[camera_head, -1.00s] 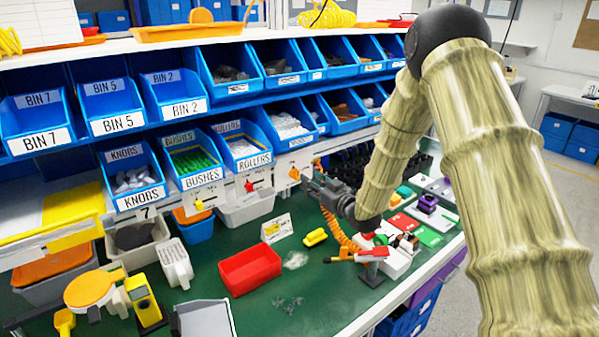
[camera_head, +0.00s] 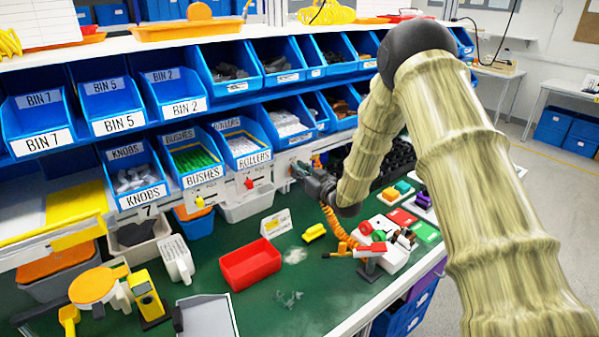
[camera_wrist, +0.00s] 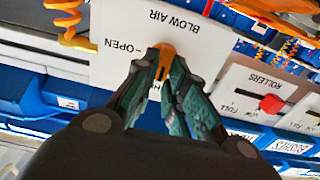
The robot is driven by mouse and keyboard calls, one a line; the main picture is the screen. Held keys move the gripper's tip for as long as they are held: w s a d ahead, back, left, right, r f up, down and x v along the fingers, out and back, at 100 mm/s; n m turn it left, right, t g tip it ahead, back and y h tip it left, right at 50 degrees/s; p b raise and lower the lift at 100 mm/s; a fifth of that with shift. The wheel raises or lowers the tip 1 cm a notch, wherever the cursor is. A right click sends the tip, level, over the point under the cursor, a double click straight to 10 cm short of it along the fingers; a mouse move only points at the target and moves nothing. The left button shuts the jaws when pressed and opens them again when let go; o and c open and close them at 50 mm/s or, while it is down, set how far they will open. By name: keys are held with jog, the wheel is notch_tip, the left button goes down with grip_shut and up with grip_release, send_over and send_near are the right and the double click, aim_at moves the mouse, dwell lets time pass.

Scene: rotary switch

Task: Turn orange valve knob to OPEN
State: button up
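The orange valve knob (camera_wrist: 166,49) sits on a white plate (camera_wrist: 112,73) lettered BLOW AIR, upside down in the wrist view. OPEN is printed left of the knob; another word below it is mostly hidden by my fingers. My gripper (camera_wrist: 164,72) has its fingertips close together, one on either side of the knob, and they cover much of it. Whether both fingers press on it I cannot tell. In the head view my gripper (camera_head: 296,171) is up against the panel under the bins and hides the knob.
A red knob (camera_wrist: 271,104) on the ROLLERS plate is close to the right in the wrist view. Blue bins (camera_head: 240,150) stand above the panel. A red tray (camera_head: 250,267) and a small white box (camera_head: 388,245) are on the green bench below.

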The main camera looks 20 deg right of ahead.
grip_shut()
jog(key=shift+w+d+f+m+b, duration=0.1)
jog(key=shift+d+f+m+b, duration=0.15)
jog(key=shift+m+b, duration=2.3)
jog(key=shift+w+d+f+m+b, duration=0.15)
jog(key=shift+m+b, duration=1.45)
jog(key=shift+m, duration=1.85)
jog(key=shift+d+f+m+b, duration=0.3)
jog(key=shift+m+b, duration=1.75)
jog(key=shift+m, duration=0.95)
jog(key=o, duration=0.7)
grip_release()
